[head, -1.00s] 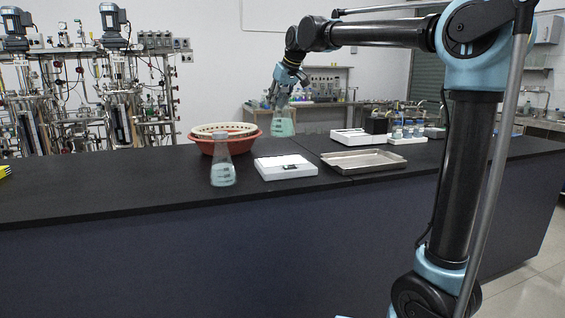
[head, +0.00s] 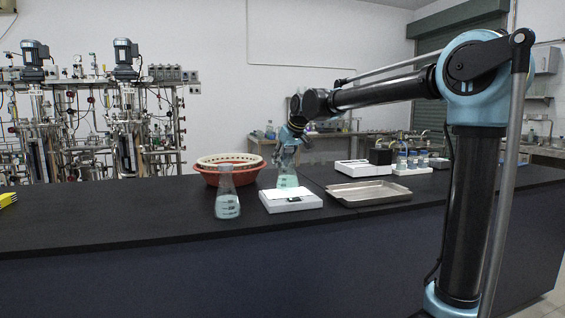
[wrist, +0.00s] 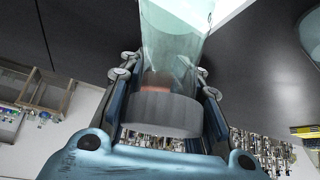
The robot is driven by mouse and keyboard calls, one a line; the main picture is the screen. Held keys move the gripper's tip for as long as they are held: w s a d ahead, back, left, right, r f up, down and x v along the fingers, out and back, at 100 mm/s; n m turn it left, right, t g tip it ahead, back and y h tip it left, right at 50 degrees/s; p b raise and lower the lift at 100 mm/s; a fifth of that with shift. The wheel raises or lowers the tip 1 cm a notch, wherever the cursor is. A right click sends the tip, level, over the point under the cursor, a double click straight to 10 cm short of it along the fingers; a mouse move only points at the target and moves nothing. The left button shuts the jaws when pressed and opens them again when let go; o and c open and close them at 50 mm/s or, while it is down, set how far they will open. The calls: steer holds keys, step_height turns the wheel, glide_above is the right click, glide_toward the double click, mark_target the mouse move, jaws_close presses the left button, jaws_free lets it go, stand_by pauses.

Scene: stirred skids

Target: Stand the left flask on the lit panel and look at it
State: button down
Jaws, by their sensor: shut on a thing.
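My gripper (head: 288,160) is shut around the neck of a clear conical flask (head: 287,181) with pale green liquid. The flask looks upright, at the back part of the white flat panel (head: 291,205). I cannot tell whether its base touches the panel. In the wrist view the held flask (wrist: 172,40) fills the space between the fingers, and a corner of the panel (wrist: 228,10) shows beside it. A second flask (head: 227,206), with pale blue-green liquid, stands upright on the bench left of the panel. It also shows at the wrist view's right edge (wrist: 312,36).
A red-orange basin (head: 222,178) with a pale rim is behind the second flask. A metal tray (head: 368,194) lies right of the panel. A white box (head: 358,168) and a rack of small bottles (head: 412,168) are behind it. The bench front is clear.

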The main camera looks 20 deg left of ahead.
steer(key=c, duration=1.2)
jaws_free()
steer(key=shift+o, duration=0.2)
steer(key=v, duration=1.2)
